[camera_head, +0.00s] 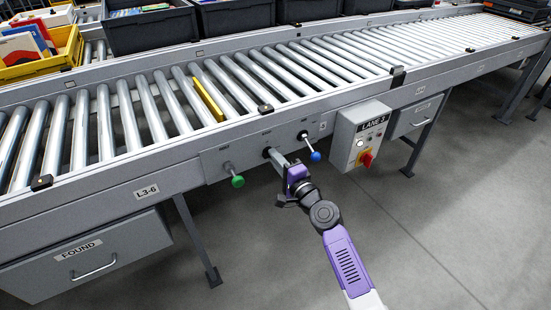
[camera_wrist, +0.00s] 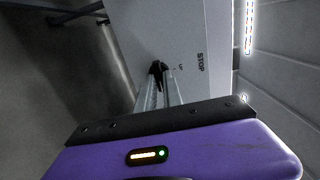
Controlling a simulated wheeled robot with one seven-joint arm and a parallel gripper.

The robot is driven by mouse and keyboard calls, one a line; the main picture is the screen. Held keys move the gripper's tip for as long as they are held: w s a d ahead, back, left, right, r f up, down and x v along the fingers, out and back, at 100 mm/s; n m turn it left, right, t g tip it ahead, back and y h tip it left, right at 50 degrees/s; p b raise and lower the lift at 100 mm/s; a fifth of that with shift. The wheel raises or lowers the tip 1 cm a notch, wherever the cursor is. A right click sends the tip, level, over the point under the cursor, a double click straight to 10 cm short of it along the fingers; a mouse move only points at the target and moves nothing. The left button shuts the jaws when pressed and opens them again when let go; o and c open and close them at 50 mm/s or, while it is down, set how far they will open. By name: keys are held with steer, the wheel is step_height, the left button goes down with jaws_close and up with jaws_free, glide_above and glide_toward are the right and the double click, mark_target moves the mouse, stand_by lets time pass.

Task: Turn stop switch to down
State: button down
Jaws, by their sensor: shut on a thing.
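The stop switch is a small dark lever (camera_wrist: 156,69) on a grey panel, beside the printed word STOP in the wrist view. A tiny mark that seems to read UP is near it. In the head view its dark mount (camera_head: 266,153) is on the conveyor's side panel, between a green-knobbed lever (camera_head: 237,181) and a blue-knobbed lever (camera_head: 314,155). My gripper (camera_head: 273,155) reaches it, and the fingers (camera_wrist: 163,78) are closed on the lever in the wrist view. The fingers hide much of the lever, so its exact tilt cannot be told.
A grey LANE 3 control box (camera_head: 360,136) with a red-and-yellow rotary switch stands just right of the blue knob. The roller conveyor (camera_head: 150,118) runs above the panel. A FOUND drawer (camera_head: 90,258) is at lower left. The floor in front is clear.

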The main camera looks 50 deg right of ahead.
steer(key=shift+f, duration=0.1)
steer(key=c, duration=1.5)
jaws_free()
steer(key=v, duration=0.8)
